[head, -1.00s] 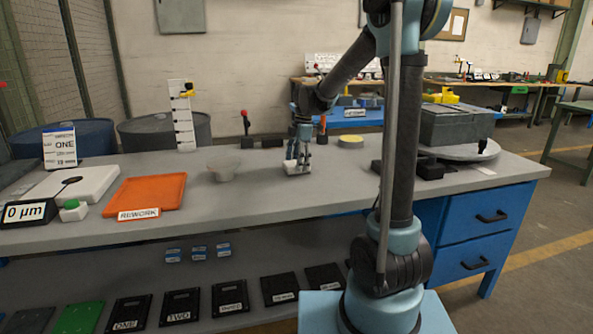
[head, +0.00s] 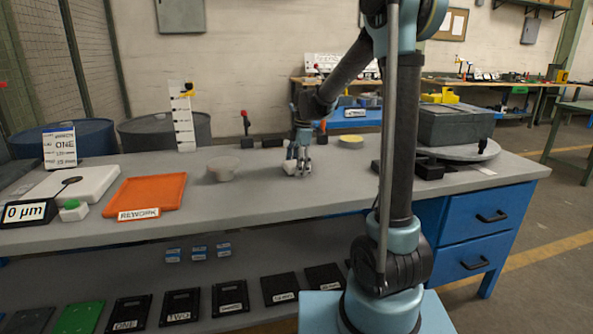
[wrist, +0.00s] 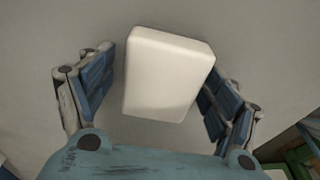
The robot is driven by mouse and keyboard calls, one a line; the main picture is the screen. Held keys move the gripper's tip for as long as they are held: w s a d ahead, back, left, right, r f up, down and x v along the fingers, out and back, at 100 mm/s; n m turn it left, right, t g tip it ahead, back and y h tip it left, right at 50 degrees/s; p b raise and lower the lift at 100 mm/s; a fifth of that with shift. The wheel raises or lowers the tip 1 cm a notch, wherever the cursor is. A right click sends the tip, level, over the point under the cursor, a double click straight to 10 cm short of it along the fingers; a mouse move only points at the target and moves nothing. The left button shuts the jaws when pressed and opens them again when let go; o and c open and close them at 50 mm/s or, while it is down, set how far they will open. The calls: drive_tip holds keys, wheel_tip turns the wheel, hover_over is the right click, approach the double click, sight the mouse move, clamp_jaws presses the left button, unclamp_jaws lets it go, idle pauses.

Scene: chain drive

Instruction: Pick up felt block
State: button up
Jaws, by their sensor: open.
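The felt block is a pale, off-white block (wrist: 166,75) with rounded edges; in the wrist view it lies between the two fingers of my gripper (wrist: 162,88). A gap shows between the left finger and the block; the right finger is close to the block's right side and partly hidden by it, so I cannot tell if they touch. In the head view my gripper (head: 298,168) is low over the grey bench, open around the small pale block (head: 290,168), which is mostly hidden by the fingers.
An orange rework tray (head: 152,192) lies further left. Dark blocks (head: 428,169) and a large grey box (head: 455,125) are to the right. The bench in front of the gripper is clear.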

drive_tip(key=shift+c, duration=0.3)
drive_tip(key=c, duration=1.1)
drive_tip(key=shift+c, duration=0.2)
wheel_tip(320, 180, up, 10)
drive_tip(key=shift+r, duration=0.25)
drive_tip(key=shift+o, duration=1.2)
drive_tip(key=shift+c, duration=0.3)
